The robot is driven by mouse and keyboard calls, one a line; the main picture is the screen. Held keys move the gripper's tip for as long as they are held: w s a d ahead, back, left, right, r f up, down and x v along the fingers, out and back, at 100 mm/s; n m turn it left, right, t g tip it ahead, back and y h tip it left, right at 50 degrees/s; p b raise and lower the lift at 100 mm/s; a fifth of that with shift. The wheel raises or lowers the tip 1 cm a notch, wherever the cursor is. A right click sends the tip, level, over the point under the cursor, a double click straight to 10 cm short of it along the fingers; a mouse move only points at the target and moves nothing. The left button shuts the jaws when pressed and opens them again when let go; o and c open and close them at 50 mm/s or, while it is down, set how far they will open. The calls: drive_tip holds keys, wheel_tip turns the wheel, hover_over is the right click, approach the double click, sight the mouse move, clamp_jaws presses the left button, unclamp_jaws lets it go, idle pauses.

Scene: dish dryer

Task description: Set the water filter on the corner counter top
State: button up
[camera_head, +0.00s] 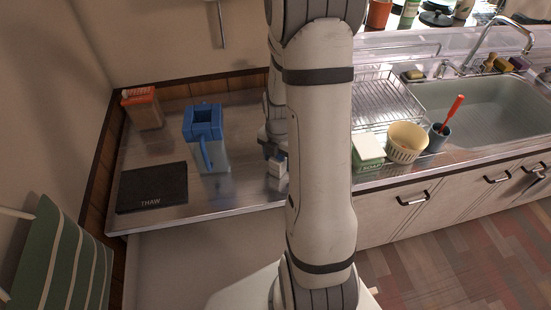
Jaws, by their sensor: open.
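The water filter, a pitcher with a blue lid and handle and a clear body (208,140), stands upright on the steel corner counter top (248,180). My gripper (270,148) is open, to the right of the pitcher and apart from it. My arm link hides part of the gripper. The pitcher's handle faces the front.
A small white item (277,166) is beside my gripper. Right of my arm are a green-and-white box (368,152), a cream basket (406,142) and a dish rack (385,98).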

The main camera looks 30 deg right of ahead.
wheel_tip(320, 180, up, 12)
drive_tip(key=shift+f, duration=0.25)
drive_tip(key=shift+a+r+m, duration=0.2)
drive_tip(key=shift+r+m, duration=0.1)
drive_tip(key=shift+r, duration=0.3)
drive_tip(key=s+a+r+m+t, duration=0.1)
drive_tip(key=s+a+r+m, duration=0.3)
drive_tip(key=m, duration=0.7)
drive_tip(key=s+a+r+m+t, duration=0.1)
drive_tip(key=s+a+r+m, duration=0.4)
drive_tip(key=s+a+m, duration=0.3)
drive_tip(key=m, duration=0.4)
drive_tip(key=shift+s+a+t, duration=0.3)
drive_tip(key=shift+t, duration=0.1)
drive_tip(key=shift+c, duration=0.2)
drive_tip(key=shift+s+d, duration=0.1)
drive_tip(key=shift+d, duration=0.05)
drive_tip(key=c, duration=0.4)
drive_tip(key=shift+d, duration=0.15)
drive_tip(key=shift+c, duration=0.5)
